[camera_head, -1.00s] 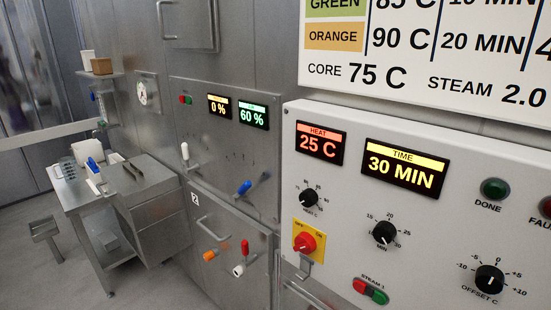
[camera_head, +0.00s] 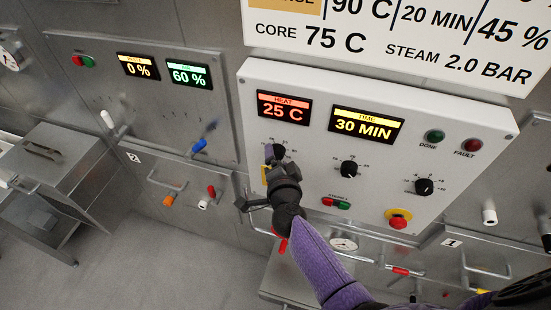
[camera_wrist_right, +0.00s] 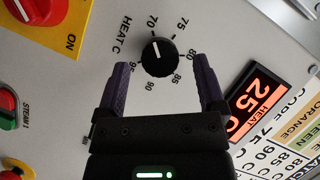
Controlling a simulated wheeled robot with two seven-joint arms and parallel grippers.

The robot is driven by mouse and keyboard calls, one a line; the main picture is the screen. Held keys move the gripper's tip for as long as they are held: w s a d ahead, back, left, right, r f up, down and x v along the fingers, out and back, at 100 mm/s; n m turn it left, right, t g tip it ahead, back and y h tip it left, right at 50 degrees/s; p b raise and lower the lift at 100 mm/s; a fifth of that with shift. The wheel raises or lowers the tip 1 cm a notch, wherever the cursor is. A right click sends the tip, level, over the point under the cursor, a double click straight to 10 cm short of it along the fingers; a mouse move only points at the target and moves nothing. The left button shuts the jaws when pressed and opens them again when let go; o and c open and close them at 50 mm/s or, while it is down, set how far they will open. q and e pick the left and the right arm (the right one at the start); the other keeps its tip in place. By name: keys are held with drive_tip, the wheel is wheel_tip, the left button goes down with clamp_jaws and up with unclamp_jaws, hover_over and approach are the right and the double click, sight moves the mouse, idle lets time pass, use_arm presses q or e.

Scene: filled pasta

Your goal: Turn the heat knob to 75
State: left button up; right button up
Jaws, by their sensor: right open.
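The heat knob (camera_wrist_right: 160,57) is a round black dial with a white mark, on the white control panel (camera_head: 385,180). In the right wrist view its mark points up, roughly toward the 70 label. My right gripper (camera_wrist_right: 163,64) is open, with one finger on each side of the knob and a visible gap to it. In the head view the gripper (camera_head: 274,158) is in front of the knob (camera_head: 279,150) and hides most of it. The heat display (camera_head: 284,108) reads 25 C. My left gripper is not in view.
The time display (camera_head: 366,125) reads 30 MIN above the time knob (camera_head: 349,169). The offset knob (camera_head: 424,187), a red stop button (camera_head: 398,222) and red and green steam buttons (camera_head: 337,203) share the panel.

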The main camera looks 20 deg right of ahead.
drive_tip(key=shift+w+d, duration=0.2)
drive_tip(key=shift+w, duration=0.25)
drive_tip(key=shift+f, duration=0.1)
drive_tip(key=shift+c, duration=0.4)
clamp_jaws()
drive_tip(key=shift+f+m+b, duration=0.2)
drive_tip(key=shift+m+b, duration=0.3)
drive_tip(key=shift+b, duration=0.4)
drive_tip(key=m+t+b, duration=0.1)
drive_tip(key=m+b, duration=0.1)
drive_tip(key=b, duration=0.2)
drive_tip(key=m+t+b, duration=0.2)
drive_tip(key=m+b, duration=0.1)
drive_tip(key=b, duration=0.1)
drive_tip(key=m+t+b, duration=0.1)
drive_tip(key=m+b, duration=0.2)
drive_tip(key=b, duration=0.2)
drive_tip(key=shift+f, duration=0.35)
drive_tip(key=shift+r+m+h, duration=0.1)
drive_tip(key=shift+m+h, duration=0.3)
